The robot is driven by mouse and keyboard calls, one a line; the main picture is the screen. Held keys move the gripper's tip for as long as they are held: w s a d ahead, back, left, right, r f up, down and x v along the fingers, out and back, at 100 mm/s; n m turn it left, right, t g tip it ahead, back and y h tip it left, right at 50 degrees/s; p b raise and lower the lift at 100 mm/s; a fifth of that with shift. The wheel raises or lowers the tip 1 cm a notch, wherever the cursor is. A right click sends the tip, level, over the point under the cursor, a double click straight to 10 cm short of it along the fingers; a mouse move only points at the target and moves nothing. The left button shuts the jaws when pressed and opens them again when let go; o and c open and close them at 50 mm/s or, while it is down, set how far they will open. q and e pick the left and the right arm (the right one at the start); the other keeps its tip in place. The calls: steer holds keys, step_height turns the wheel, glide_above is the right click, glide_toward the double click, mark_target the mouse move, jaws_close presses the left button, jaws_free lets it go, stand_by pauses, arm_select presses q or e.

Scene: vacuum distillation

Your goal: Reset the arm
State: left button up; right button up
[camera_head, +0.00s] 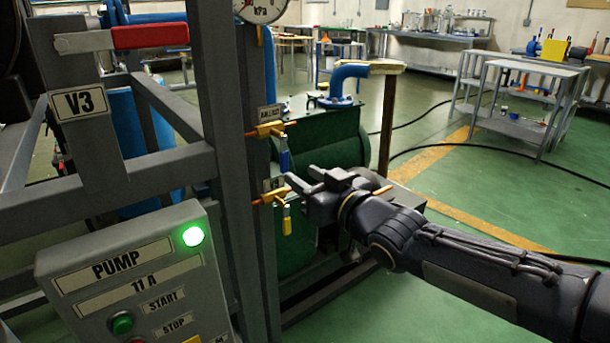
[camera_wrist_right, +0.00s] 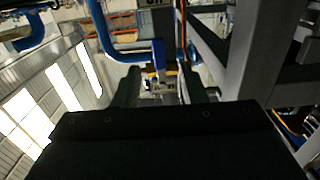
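My right arm reaches in from the right in the head view. Its gripper (camera_head: 302,182) is beside the grey frame post, close to small brass valves. In the right wrist view its two fingers (camera_wrist_right: 160,90) stand apart, with nothing clearly held between them. A blue-handled valve (camera_head: 284,161) is just beyond the fingertips; a blue handle also shows between the fingers in the wrist view (camera_wrist_right: 158,52). I cannot tell whether the fingers touch it. A yellow-handled valve (camera_head: 287,219) hangs below. My left gripper is not in view.
The pump control box (camera_head: 130,272) with a lit green lamp (camera_head: 193,236) is at front left. The red-handled V3 valve (camera_head: 150,36) is above it. A green tank (camera_head: 325,140) stands behind my gripper. Open green floor (camera_head: 460,190) lies to the right, before a grey cart (camera_head: 525,68).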

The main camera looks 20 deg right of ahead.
steer(key=s+d+f+m+g+h, duration=0.45)
steer(key=s+d+f, duration=0.25)
steer(key=s+f, duration=0.4)
steer(key=s+a+f+m+g+y, duration=0.1)
steer(key=s+f+g, duration=0.2)
steer(key=s+f, duration=0.35)
steer(key=s+a+f+g+y, duration=0.1)
steer(key=s+a+f+g, duration=0.2)
steer(key=s, duration=0.6)
step_height(320, 180, up, 33)
steer(key=p, duration=3.3)
steer(key=shift+s+d+g+p, duration=0.25)
steer(key=shift+d+g+p, duration=0.1)
steer(key=shift+d+g, duration=0.1)
